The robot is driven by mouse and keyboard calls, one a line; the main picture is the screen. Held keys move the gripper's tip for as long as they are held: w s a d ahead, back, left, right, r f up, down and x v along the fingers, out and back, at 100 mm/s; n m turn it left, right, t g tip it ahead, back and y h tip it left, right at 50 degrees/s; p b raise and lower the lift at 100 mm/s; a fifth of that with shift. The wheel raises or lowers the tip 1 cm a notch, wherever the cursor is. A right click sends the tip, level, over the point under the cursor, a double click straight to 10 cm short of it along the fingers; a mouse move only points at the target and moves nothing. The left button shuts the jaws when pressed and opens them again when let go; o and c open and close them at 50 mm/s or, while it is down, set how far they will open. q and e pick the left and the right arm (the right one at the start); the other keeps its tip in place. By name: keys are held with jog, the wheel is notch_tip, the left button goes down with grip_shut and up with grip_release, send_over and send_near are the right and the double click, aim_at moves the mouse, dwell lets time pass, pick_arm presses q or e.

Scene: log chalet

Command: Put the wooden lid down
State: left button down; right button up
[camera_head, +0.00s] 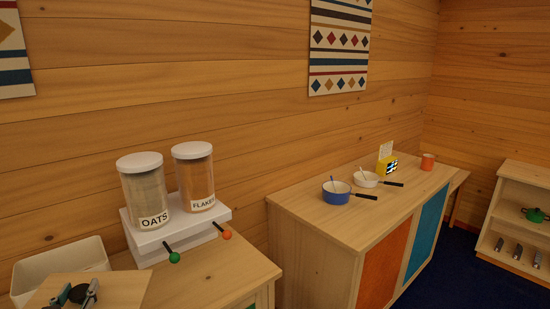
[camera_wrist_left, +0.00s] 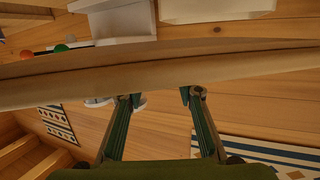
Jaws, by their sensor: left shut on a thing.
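The wooden lid (camera_head: 123,291) is a flat, light wooden board at the bottom left of the head view, in front of the white bin. In the left wrist view the lid (camera_wrist_left: 150,80) crosses the whole picture as a broad band, close to the camera. My left gripper (camera_head: 79,293) is over the lid in the head view. In the wrist view its two fingers (camera_wrist_left: 160,96) reach the lid's near side, shut on it with a gap between them. The exact part gripped is hidden. My right gripper is not in view.
The white bin (camera_head: 62,262) stands beside the OATS (camera_head: 145,190) and FLAKES (camera_head: 195,178) dispensers on a white stand (camera_head: 185,232). Bare cabinet top (camera_head: 215,270) lies right of the lid. Farther right, a sideboard (camera_head: 310,212) holds a blue pan (camera_head: 336,194) and a white pan (camera_head: 366,180).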

aim_at(119, 294)
pick_arm(q)
jog(key=d+m+h, duration=0.1)
jog(key=d+h, duration=0.1)
jog(key=d+f+m+h, duration=0.1)
jog(key=d, duration=0.1)
jog(key=d+f+m+t+h, duration=0.1)
jog(key=d+m+h, duration=0.1)
jog(key=d, duration=0.1)
jog(key=shift+s+f+h, duration=0.2)
jog(key=shift+s+h, duration=0.1)
jog(key=d+m+h, duration=0.1)
jog(key=d, duration=0.1)
jog(key=s+d+m+h, duration=0.1)
jog(key=d+h, duration=0.1)
jog(key=s+d+m+h, duration=0.1)
jog(key=d+h, duration=0.1)
jog(key=shift+s+d+f+m+g, duration=0.15)
jog(key=shift+d+f+m+g, duration=0.15)
jog(key=shift+f+m, duration=0.1)
jog(key=s+d+r+m+g+h, duration=0.3)
jog(key=s+d+m+g+h, duration=0.3)
jog(key=s+d, duration=0.4)
jog(key=shift+d+r+m+h, duration=0.2)
jog(key=shift+d+m+h, duration=0.35)
jog(key=shift+h, duration=0.25)
jog(key=shift+s+a, duration=0.1)
